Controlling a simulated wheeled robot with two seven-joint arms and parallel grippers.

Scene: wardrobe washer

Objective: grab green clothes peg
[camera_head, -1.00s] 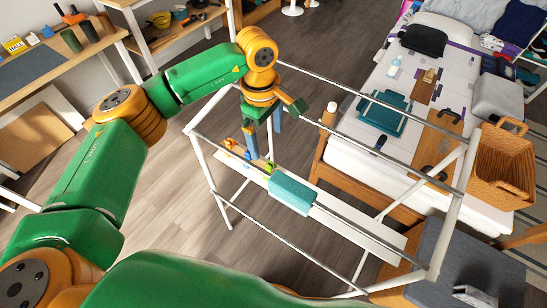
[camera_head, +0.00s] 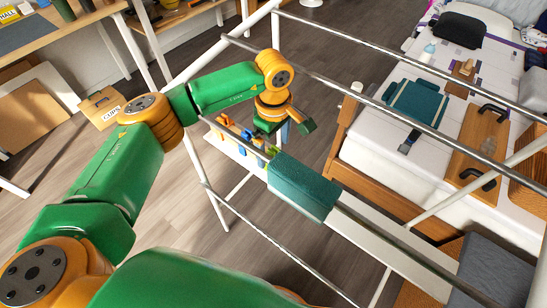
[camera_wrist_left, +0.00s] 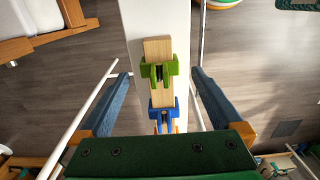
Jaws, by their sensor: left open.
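The green clothes peg (camera_wrist_left: 158,70) is clipped on a light wooden strip (camera_wrist_left: 157,48) in the left wrist view, just above a blue peg (camera_wrist_left: 162,112). My left gripper (camera_wrist_left: 160,75) is open, with one blue finger on each side of the strip and a gap to the green peg on both sides. It holds nothing. In the head view the left gripper (camera_head: 285,132) hangs over the rack's white shelf, close to the green peg (camera_head: 272,150), which is small and partly hidden there. My right gripper is not in view.
A teal cloth (camera_head: 303,187) hangs over a rack rod just right of the pegs. More pegs, orange, yellow and blue (camera_head: 247,135), sit to the left. Metal rods (camera_head: 390,75) of the rack cross near my arm. A bed (camera_head: 390,165) stands to the right.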

